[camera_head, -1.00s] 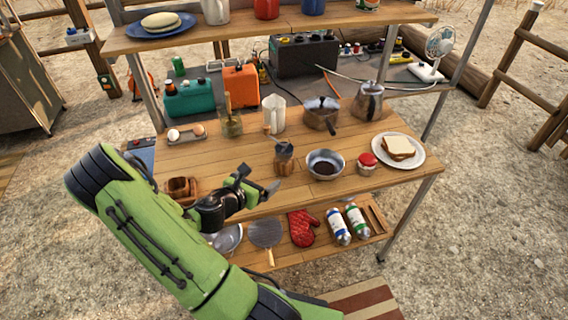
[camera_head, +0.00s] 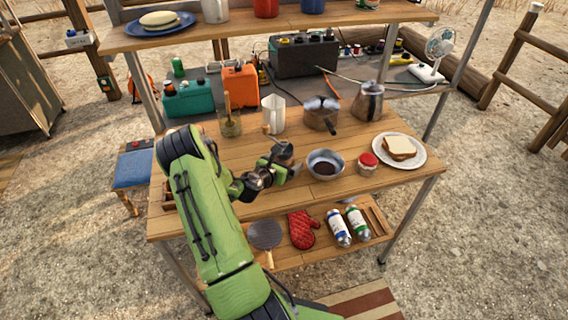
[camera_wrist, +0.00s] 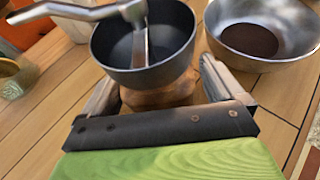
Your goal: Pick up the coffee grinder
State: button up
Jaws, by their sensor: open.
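The coffee grinder (camera_wrist: 145,60) has a dark metal bowl top with a crank and a wooden body. In the wrist view it stands upright in the upper middle, and its wooden body is between the two open fingers of my gripper (camera_wrist: 155,90). I cannot tell whether either finger touches it. In the head view the grinder's top (camera_head: 282,148) shows just behind my gripper (camera_head: 284,165), which hides most of its body.
A metal bowl with dark contents (camera_head: 325,164) stands close on the right, also in the wrist view (camera_wrist: 262,35). Beyond it are a red-lidded jar (camera_head: 367,164) and a sandwich plate (camera_head: 415,158). A pot (camera_head: 320,113) and white pitcher (camera_head: 273,115) stand behind.

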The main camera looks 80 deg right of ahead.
jog(key=c, duration=1.4)
jog(key=shift+r, duration=0.1)
jog(key=shift+r, duration=0.1)
